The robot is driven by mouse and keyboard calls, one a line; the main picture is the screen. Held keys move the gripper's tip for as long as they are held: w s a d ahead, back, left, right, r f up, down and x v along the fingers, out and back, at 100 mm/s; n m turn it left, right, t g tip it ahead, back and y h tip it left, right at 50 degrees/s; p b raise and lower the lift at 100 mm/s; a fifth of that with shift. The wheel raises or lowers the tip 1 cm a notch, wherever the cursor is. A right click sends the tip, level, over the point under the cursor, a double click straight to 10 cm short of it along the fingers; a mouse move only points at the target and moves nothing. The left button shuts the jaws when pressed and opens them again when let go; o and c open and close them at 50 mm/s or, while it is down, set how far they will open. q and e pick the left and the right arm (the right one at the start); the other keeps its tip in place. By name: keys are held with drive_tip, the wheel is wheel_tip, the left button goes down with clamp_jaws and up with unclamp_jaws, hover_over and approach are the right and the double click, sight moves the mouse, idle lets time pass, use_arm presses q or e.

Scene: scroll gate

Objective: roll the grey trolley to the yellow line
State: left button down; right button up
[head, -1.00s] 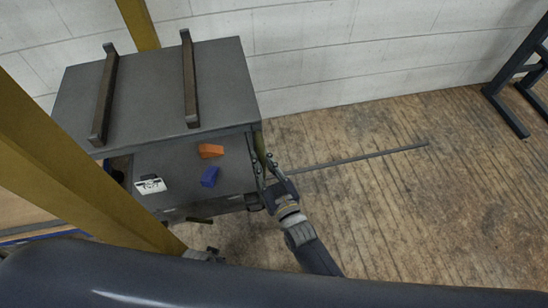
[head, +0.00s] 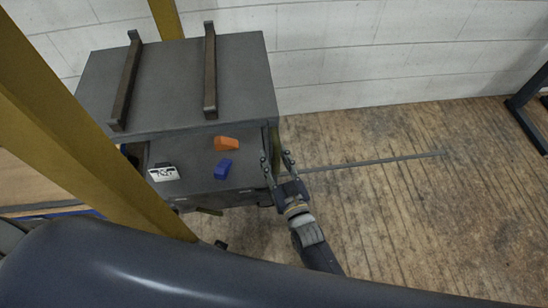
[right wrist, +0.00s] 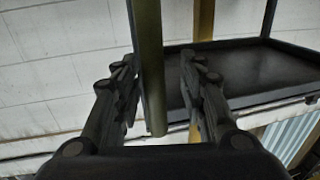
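The grey trolley (head: 235,70) stands against the white wall in the left half of the head view. It has a flat top, a lower deck and an upright olive bar at its right side. My right gripper (head: 276,156) is at that side. In the right wrist view the olive bar (right wrist: 149,70) stands between the two fingers (right wrist: 160,75). The left finger is close to the bar; a gap shows between the bar and the right finger. I cannot tell whether the left finger touches. No yellow line shows on the floor. My left gripper is not in view.
Two dark rails lie on the trolley top. The lower deck carries an orange block (head: 227,143), a blue block (head: 223,169) and a white marked card (head: 164,174). A yellow post (head: 90,140) stands nearer. A thin grey strip (head: 385,161) crosses open wooden floor at right.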

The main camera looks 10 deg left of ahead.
drive_tip(key=v, duration=1.1)
drive_tip(key=shift+s+d, duration=0.2)
drive_tip(key=shift+s, duration=0.2)
drive_tip(key=shift+f, duration=0.1)
